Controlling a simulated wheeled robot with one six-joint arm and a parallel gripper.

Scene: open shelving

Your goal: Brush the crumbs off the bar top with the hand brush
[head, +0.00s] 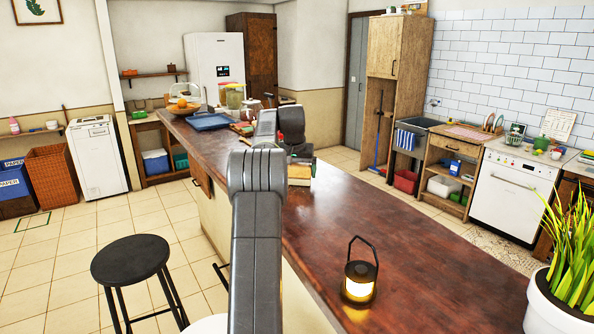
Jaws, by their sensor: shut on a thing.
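The bar top (320,235) is a long, dark red-brown wooden counter running from the lower right to the back left. My gripper (299,150) is above its middle, small and partly hidden by my own arm. It is shut on what looks like the hand brush (300,172), a small block with a pale tan lower part. The brush is at or just over the bar top; whether it touches cannot be told. I cannot make out any crumbs at this size.
A lit lantern (360,275) and a potted plant (563,310) stand on the near bar top. A blue tray (208,121), jars (235,96) and a fruit bowl (184,104) crowd the far end. A black stool (130,260) stands left. The bar between lantern and brush is clear.

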